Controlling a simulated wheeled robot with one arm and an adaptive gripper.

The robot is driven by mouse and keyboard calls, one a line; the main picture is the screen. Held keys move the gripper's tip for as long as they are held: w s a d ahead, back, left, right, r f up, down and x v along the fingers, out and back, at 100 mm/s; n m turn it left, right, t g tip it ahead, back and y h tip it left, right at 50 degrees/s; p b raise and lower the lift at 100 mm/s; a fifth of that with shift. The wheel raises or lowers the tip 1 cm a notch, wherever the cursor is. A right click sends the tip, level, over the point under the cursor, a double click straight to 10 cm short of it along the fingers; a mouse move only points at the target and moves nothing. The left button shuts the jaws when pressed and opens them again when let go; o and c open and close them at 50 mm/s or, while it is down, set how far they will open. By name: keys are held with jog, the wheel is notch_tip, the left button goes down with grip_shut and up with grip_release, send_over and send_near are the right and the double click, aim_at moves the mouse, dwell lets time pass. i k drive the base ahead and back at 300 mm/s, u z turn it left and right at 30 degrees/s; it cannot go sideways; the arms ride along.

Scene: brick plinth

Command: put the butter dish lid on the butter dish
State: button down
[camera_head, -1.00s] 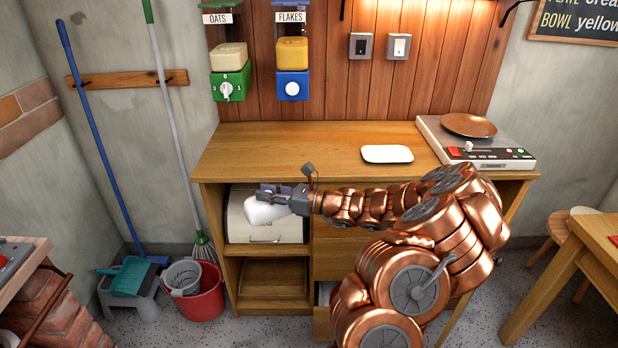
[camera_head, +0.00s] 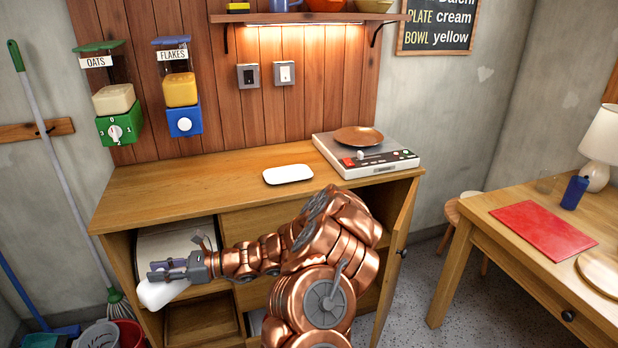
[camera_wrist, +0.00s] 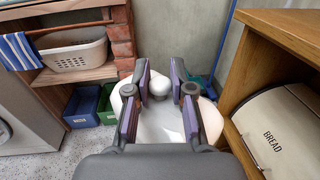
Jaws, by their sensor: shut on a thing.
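The butter dish (camera_head: 288,174) is a low white rounded dish on the wooden counter, left of the scale. The butter dish lid (camera_head: 163,293) is white and is held by my gripper (camera_head: 166,270) in front of the cabinet's left side, below the counter top. In the wrist view, my gripper (camera_wrist: 160,84) is shut on the round knob of the lid (camera_wrist: 161,125). The lid's body spreads out beneath the fingers, partly hidden by them. The dish does not show in the wrist view.
A scale (camera_head: 366,156) with a brown plate (camera_head: 359,136) stands right of the dish. An open cabinet door (camera_head: 398,262) juts out on the right. A bread box (camera_wrist: 283,134) sits in the shelf beside the lid. The counter's left part is clear.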

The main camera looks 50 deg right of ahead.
aim_at(288, 175)
jog(key=z, duration=1.3)
jog(key=k, duration=0.6)
jog(key=u, duration=0.5)
jog(key=i, duration=0.5)
